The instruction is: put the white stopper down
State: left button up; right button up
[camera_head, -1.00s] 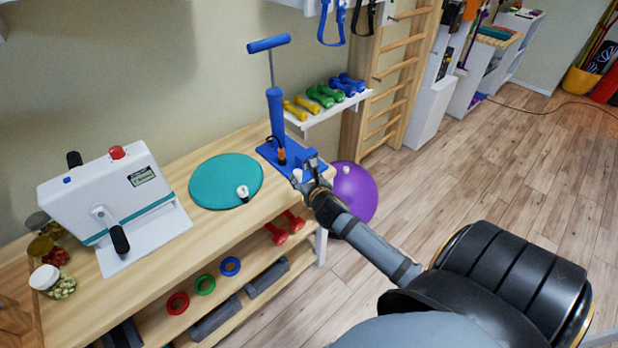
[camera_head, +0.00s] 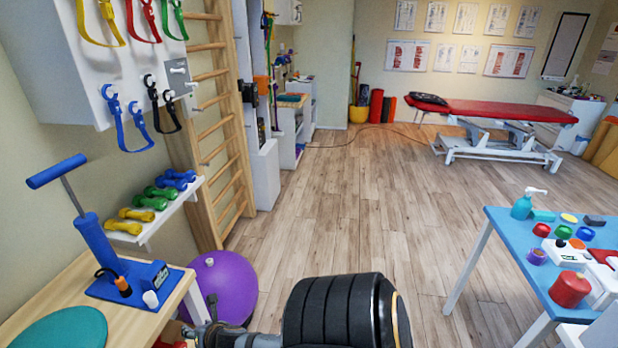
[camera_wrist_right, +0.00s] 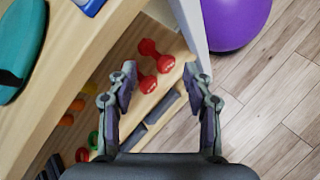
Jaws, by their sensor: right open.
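A small white piece, which looks like the white stopper (camera_head: 150,299), stands on the wooden bench (camera_head: 160,322) by the front right corner of the blue pump's base (camera_head: 128,283). My right gripper (camera_head: 203,325) is low in the head view, to the right of the stopper and apart from it, near the bench's end. In the right wrist view its fingers (camera_wrist_right: 163,85) are wide apart with nothing held between them. The stopper does not show in that view. My left gripper is not in view.
A purple ball (camera_head: 222,285) with a white plug is beside the bench. Red dumbbells (camera_wrist_right: 153,65) lie on the shelf below. A teal disc (camera_head: 65,330) lies on the bench. A blue table (camera_head: 510,245) with small items is at right. The floor between is clear.

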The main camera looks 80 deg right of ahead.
jog(key=s+f+m+g, duration=0.1)
jog(key=s+f+m, duration=0.25)
jog(key=f, duration=0.25)
jog(key=s+f+m+g+y, duration=0.1)
jog(key=s+f+m+g, duration=0.2)
jog(key=f, duration=0.4)
jog(key=s+f+m, duration=0.3)
jog(key=s+f, duration=0.1)
jog(key=f, duration=0.2)
jog(key=s+a+f+m+g, duration=0.1)
jog(key=s+a+f+m, duration=0.2)
jog(key=s+f+m, duration=0.2)
jog(key=s+a+f+m+g+y, duration=0.1)
jog(key=s+f+m, duration=0.4)
jog(key=s, duration=0.6)
jog(key=s+a+f+m+g+y, duration=0.1)
jog(key=s+a+f+m+g, duration=0.1)
jog(key=s+a+f+m, duration=0.3)
jog(key=s+f, duration=0.1)
jog(key=s, duration=0.3)
jog(key=shift+a+m+g, duration=0.15)
jog(key=shift+m+g, duration=0.2)
jog(key=shift+g, duration=0.05)
jog(key=shift+s+f, duration=0.1)
jog(key=shift+c, duration=0.3)
